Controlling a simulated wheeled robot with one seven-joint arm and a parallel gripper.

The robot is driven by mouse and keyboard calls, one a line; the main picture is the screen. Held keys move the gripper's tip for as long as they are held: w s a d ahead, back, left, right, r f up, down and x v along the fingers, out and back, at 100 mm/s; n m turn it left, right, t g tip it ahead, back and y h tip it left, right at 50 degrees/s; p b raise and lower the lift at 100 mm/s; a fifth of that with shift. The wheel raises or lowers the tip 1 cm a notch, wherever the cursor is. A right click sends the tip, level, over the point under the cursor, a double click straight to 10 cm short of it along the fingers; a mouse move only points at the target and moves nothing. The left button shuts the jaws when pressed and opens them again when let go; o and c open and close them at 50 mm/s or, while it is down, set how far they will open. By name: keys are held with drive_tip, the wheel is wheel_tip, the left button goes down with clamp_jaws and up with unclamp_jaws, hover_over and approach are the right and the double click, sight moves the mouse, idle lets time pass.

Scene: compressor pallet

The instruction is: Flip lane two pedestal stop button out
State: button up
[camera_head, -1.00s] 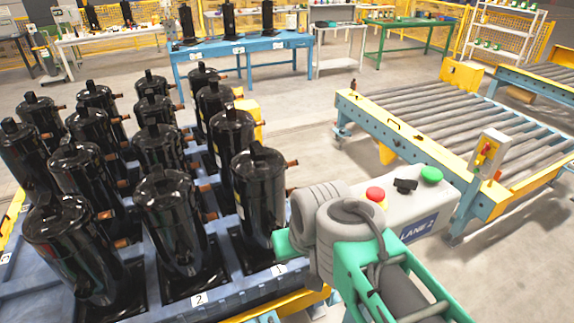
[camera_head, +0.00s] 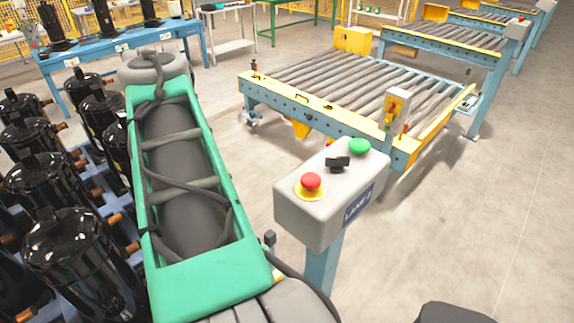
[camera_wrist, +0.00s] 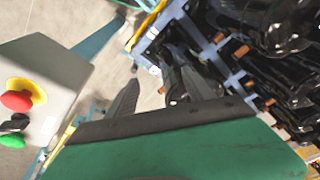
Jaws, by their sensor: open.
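The lane two pedestal (camera_head: 300,215) is a light grey box on a blue post, with a blue "LANE 2" label on its front. On its top are a red mushroom stop button (camera_head: 311,182) on a yellow ring, a black selector knob (camera_head: 337,163) and a green button (camera_head: 358,146). The red button also shows at the left edge of the wrist view (camera_wrist: 17,100). My gripper (camera_wrist: 155,92) shows in the wrist view, its two dark fingers apart with nothing held between them. It is right of the pedestal there, clear of the button. In the head view my arm hides the gripper.
A pallet with several black compressors (camera_head: 75,245) stands at the left, close to my arm. A roller conveyor (camera_head: 340,95) with a small control box (camera_head: 396,108) is behind the pedestal. A blue table (camera_head: 110,60) stands at the back left. Open floor lies right of the pedestal.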

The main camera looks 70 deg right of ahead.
drive_tip(key=s+d+r+m+g+b, duration=0.1)
drive_tip(key=s+d+r+m, duration=0.4)
drive_tip(key=s+d, duration=0.5)
wheel_tip(320, 180, up, 3)
drive_tip(key=m+y, duration=0.2)
drive_tip(key=m, duration=0.4)
hover_over(311, 178)
drive_tip(key=shift+w+d+f+g+b, duration=0.1)
drive_tip(key=shift+w+f+g+b, duration=0.1)
drive_tip(key=shift+g+b, duration=0.15)
drive_tip(key=shift+s+f, duration=0.15)
drive_tip(key=shift+s, duration=0.15)
wheel_tip(311, 178, down, 7)
drive_tip(key=shift+f, duration=0.15)
drive_tip(key=shift+c, duration=0.4)
drive_tip(key=shift+w, duration=0.1)
clamp_jaws()
